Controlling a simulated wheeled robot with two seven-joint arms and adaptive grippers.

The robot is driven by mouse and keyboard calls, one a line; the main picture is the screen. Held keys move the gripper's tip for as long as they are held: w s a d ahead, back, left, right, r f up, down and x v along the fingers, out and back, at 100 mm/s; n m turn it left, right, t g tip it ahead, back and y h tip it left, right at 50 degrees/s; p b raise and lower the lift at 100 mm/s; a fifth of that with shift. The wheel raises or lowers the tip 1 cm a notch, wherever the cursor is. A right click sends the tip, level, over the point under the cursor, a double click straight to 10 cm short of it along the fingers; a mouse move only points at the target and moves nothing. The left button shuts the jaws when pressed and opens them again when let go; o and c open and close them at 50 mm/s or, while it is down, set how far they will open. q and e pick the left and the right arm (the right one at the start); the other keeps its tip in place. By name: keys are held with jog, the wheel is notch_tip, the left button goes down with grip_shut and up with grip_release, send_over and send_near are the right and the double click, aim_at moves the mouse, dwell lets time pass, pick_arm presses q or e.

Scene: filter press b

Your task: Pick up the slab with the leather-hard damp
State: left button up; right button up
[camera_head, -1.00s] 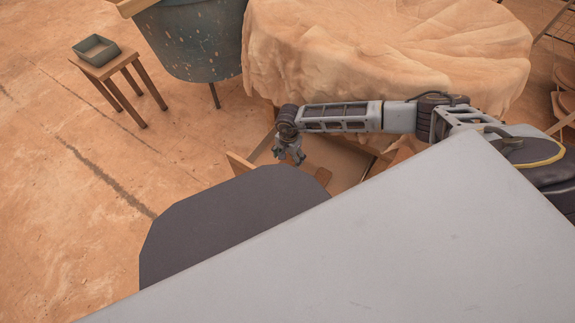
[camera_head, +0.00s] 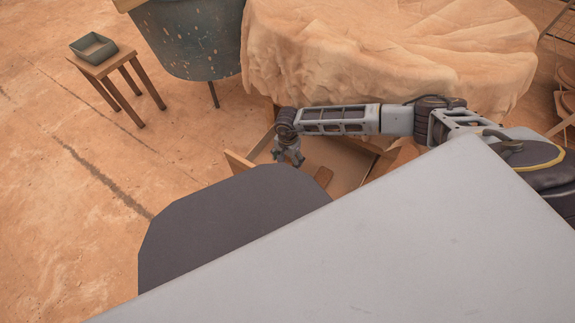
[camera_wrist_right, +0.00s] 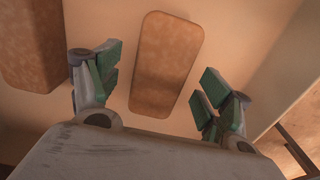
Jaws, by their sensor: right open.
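In the right wrist view, a long tan-brown slab with rounded corners (camera_wrist_right: 165,62) lies on the pale floor of a wooden tray, beyond and between my right gripper's (camera_wrist_right: 160,80) spread green-padded fingers. A darker brown slab (camera_wrist_right: 32,42) lies at the left edge, partly cut off. I cannot tell from the colour which is leather-hard damp. In the head view my right gripper (camera_head: 288,158) hangs over the tray (camera_head: 345,155), its fingers small there. One slab (camera_head: 323,177) shows just right of it, partly hidden by my body. My left gripper is not in view.
A blue-green tub (camera_head: 195,40) and a small stool (camera_head: 110,70) with a green dish (camera_head: 94,46) stand at the left. The floor between them and me is clear.

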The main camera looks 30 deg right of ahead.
aim_at(287, 161)
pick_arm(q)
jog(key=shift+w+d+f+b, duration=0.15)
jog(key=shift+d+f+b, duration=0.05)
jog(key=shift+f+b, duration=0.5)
pick_arm(e)
jog(key=shift+f, duration=1.1)
jog(key=shift+c, duration=0.3)
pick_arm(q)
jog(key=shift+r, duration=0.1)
pick_arm(e)
jog(key=c, duration=1.5)
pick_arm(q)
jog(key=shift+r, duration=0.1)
pick_arm(e)
jog(key=shift+r, duration=0.2)
